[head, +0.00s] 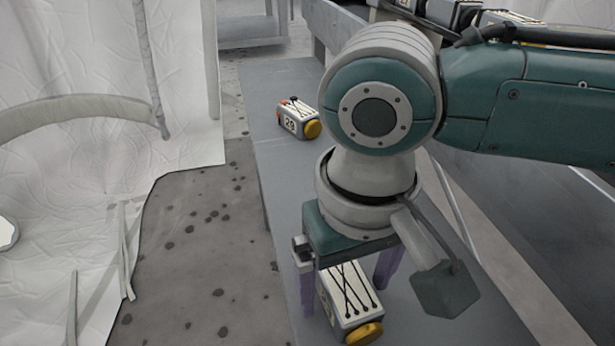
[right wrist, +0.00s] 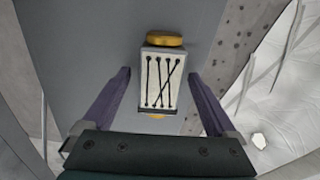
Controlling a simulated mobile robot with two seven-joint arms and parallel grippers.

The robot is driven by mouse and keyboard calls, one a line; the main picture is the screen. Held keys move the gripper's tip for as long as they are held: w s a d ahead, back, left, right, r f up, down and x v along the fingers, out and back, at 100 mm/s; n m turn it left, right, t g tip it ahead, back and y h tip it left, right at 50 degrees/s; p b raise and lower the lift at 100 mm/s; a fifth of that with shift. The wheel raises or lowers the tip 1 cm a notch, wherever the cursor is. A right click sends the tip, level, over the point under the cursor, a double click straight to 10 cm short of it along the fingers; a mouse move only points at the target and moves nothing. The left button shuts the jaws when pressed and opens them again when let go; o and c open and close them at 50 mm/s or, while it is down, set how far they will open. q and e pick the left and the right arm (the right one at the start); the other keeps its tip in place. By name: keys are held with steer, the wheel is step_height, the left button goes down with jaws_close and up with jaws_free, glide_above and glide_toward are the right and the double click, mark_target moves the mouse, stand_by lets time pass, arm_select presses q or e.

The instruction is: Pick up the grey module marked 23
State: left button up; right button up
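A grey module (head: 347,301) with a white top, dark criss-crossed cords and a yellow knob lies below my right gripper (head: 346,296). In the right wrist view, the same module (right wrist: 159,82) lies between the two purple fingers of my right gripper (right wrist: 160,75), with a gap on each side. The gripper is open and empty. A second grey module (head: 298,120) of the same kind lies farther back; its label reads like 29 or 23, too small to be sure. My left gripper is not in view.
Both modules lie on a long grey bench top (head: 284,82). A speckled floor strip (head: 196,240) and white tent fabric (head: 75,200) are on the left. More modules (head: 520,24) stand at the back right. The bench between the two modules is partly clear.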

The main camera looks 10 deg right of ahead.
jaws_close()
stand_by(0.6)
